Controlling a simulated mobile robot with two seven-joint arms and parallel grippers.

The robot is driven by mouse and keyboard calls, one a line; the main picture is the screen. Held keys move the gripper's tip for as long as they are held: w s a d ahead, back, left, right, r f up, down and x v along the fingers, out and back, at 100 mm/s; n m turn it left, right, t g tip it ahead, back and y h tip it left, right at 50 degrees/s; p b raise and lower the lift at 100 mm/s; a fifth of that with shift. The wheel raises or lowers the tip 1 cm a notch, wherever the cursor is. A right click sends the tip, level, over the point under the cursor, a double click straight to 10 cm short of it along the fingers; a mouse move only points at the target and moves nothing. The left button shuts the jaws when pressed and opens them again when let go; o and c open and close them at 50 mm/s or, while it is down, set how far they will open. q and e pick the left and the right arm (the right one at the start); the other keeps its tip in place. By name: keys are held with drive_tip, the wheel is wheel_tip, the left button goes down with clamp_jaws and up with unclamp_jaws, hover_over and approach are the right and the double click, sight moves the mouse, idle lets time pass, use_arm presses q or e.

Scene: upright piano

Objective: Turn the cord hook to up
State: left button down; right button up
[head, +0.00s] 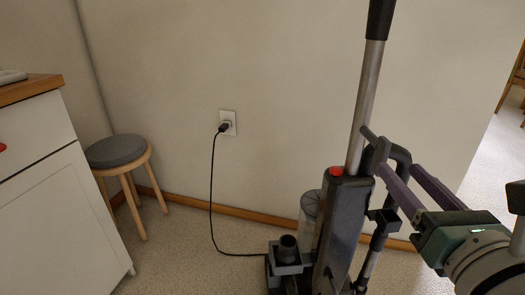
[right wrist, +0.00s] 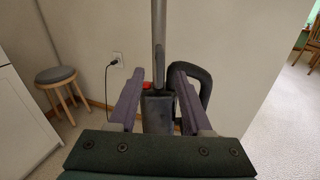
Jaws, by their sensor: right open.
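An upright vacuum cleaner (head: 343,215) stands before the wall, with a steel pole, a red button and a dark loop handle; it also shows in the right wrist view (right wrist: 157,108). A small dark piece (head: 369,134) juts out beside the pole above the body; it may be the cord hook, but I cannot tell its setting. My left gripper is out of view.
A black cord (head: 212,190) runs from a wall outlet (head: 228,122) to the floor by the vacuum. A round stool (head: 115,150) and a white cabinet (head: 50,190) stand at the left. The floor between cabinet and vacuum is mostly clear.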

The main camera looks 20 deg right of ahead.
sight(387, 155)
drive_tip(key=shift+n+y, duration=0.3)
drive_tip(key=shift+n, duration=0.4)
drive_tip(key=w, duration=0.2)
drive_tip(key=w+d, duration=0.1)
drive_tip(key=w, duration=0.1)
drive_tip(key=shift+w+d+b, duration=0.1)
drive_tip(key=shift+w+b, duration=0.2)
drive_tip(key=shift+b, duration=0.1)
drive_tip(key=w, duration=0.2)
drive_tip(key=w+b, duration=0.1)
drive_tip(key=w, duration=0.1)
drive_tip(key=shift+w+d, duration=0.1)
drive_tip(key=shift+d, duration=0.2)
drive_tip(key=shift+w+d, duration=0.1)
drive_tip(key=shift+w, duration=0.55)
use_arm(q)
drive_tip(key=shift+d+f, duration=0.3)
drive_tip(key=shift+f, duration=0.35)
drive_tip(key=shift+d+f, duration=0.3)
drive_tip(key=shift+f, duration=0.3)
use_arm(e)
drive_tip(key=shift+c, duration=0.5)
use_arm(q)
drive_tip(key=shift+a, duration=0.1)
use_arm(e)
clamp_jaws()
